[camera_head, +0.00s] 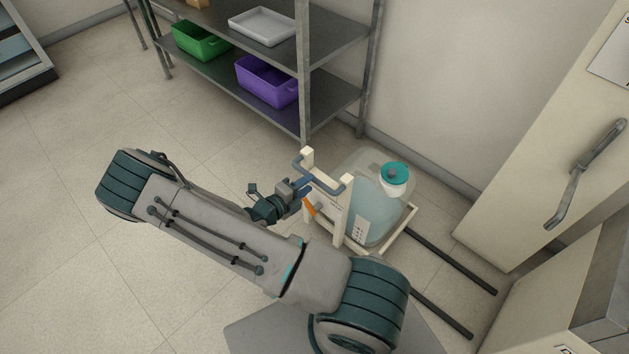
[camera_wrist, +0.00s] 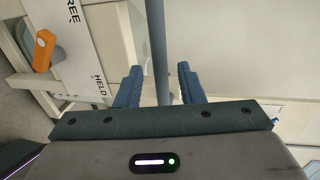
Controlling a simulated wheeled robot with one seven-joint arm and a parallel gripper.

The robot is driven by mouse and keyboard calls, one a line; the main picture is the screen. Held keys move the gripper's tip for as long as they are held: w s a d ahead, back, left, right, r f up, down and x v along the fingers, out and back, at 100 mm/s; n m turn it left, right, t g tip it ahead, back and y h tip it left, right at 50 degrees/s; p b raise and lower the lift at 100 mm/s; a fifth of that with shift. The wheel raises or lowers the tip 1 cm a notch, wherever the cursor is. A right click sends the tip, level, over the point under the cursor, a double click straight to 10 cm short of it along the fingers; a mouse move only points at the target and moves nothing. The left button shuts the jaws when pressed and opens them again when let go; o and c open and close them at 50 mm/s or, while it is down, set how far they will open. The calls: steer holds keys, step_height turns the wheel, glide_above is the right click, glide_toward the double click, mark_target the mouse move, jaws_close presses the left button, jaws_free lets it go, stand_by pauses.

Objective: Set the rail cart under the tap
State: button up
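The rail cart (camera_head: 343,237) is a cream frame carrying a large translucent container (camera_head: 372,200) with a teal cap. It stands on the floor at the near end of two dark rails (camera_head: 455,262). A grey-blue handle bar (camera_head: 322,183) spans its two posts. My gripper (camera_head: 299,187) is at this bar. In the wrist view the bar (camera_wrist: 157,45) runs between my two fingers (camera_wrist: 160,85), with a small gap showing on each side; the gripper is open. An orange lever (camera_wrist: 43,50) sits beside a white plate marked "FREE" and "HELD". I see no tap.
The rails run right, toward the gap between a tall cream cabinet (camera_head: 540,130) with a grey handle (camera_head: 585,172) and a lower unit at bottom right. A metal shelf (camera_head: 335,93) with green (camera_head: 201,42) and purple (camera_head: 266,82) bins stands behind. Floor at left is clear.

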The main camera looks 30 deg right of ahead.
mark_target(315, 180)
steer(key=shift+x, duration=2.05)
jaws_close()
